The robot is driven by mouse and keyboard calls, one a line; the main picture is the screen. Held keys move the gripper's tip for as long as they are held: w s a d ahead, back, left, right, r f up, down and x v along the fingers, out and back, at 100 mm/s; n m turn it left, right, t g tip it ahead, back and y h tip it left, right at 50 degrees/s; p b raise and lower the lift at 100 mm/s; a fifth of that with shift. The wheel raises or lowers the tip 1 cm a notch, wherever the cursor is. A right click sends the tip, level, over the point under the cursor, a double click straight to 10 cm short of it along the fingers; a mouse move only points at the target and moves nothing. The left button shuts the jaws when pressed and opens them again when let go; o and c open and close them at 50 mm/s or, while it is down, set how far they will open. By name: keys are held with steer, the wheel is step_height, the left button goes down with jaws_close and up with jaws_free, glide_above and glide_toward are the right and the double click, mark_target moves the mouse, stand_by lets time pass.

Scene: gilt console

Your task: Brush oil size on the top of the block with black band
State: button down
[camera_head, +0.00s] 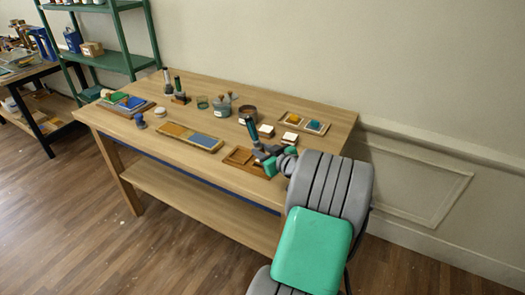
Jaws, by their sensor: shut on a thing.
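My gripper (262,153) is over the front right part of the wooden table (195,165). It is shut on a slim dark-green-handled tool (250,128), which looks like a brush and stands up, slightly tilted. Its lower end is hidden by the gripper. Two small cream-topped blocks, one at the left (266,131) and one at the right (289,138), stand just behind my gripper, apart from it. The bands on the blocks are too small to make out, so I cannot tell which has the black one.
A brown compartment tray (232,158) lies under and left of my gripper. A blue-and-tan tray (190,137) is further left. Grey pots, a brown round bowl (247,112) and a tray with coloured pieces (303,123) stand behind. The table's right back corner is clear.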

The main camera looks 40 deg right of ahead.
steer(key=shift+f+b, duration=0.45)
steer(key=shift+b, duration=0.05)
steer(key=shift+s+d+b, duration=0.25)
steer(key=shift+s+b, duration=0.3)
steer(key=shift+s, duration=0.15)
steer(key=shift+f+b, duration=0.15)
steer(key=shift+b, duration=0.15)
steer(key=shift+w+a+b, duration=0.3)
steer(key=shift+w+b, duration=0.2)
steer(key=shift+w, duration=0.2)
steer(key=shift+b, duration=0.4)
